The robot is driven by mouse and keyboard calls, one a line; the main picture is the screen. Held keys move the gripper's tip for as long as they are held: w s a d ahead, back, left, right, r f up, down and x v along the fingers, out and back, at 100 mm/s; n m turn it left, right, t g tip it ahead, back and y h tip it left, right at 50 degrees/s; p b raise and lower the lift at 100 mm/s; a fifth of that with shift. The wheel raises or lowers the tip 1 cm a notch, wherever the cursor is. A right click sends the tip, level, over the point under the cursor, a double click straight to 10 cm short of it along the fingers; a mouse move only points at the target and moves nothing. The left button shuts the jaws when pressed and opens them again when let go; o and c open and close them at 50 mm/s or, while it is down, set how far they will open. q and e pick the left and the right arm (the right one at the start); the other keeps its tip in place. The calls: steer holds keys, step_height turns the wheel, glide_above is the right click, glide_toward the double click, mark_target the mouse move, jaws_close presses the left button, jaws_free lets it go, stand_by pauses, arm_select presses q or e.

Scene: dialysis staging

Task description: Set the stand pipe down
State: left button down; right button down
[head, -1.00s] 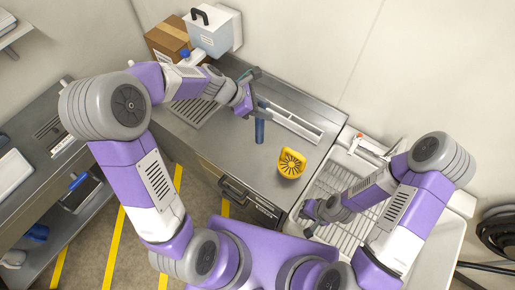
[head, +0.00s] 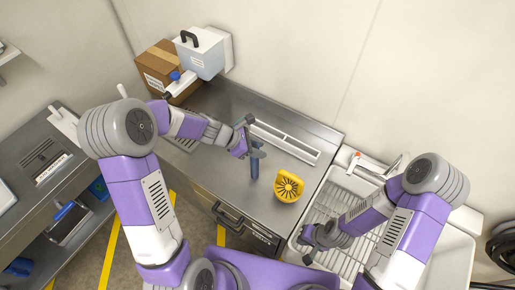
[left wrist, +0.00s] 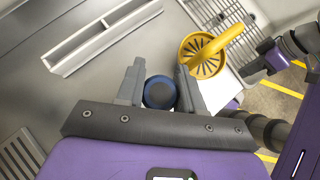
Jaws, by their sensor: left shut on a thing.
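The stand pipe (head: 255,168) is a dark blue upright cylinder over the steel counter (head: 222,150). My left gripper (head: 256,153) is shut on its upper part. In the left wrist view the round blue top of the stand pipe (left wrist: 160,92) sits between the two grey fingers of the left gripper (left wrist: 162,84). I cannot tell whether its lower end touches the counter. My right gripper (head: 309,243) is above the sink area at the right, away from the pipe; its finger opening is unclear.
A yellow slotted object with a handle (head: 288,185) stands right of the pipe. A long white slotted tray (head: 284,143) lies behind. A cardboard box (head: 155,65) and pale container (head: 203,52) stand at the back left. A sink with a wire rack (head: 345,205) is at the right.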

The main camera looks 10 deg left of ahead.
arm_select(q)
steer(key=shift+f, duration=0.15)
steer(key=c, duration=0.7)
jaws_free()
steer(key=shift+r, duration=0.2)
steer(key=shift+a+r, duration=0.15)
steer(key=shift+r, duration=0.15)
steer(key=p+v, duration=0.2)
steer(key=v, duration=0.9)
steer(key=shift+s+a+r, duration=0.1)
steer(key=shift+s+a, duration=0.05)
steer(key=shift+s, duration=0.05)
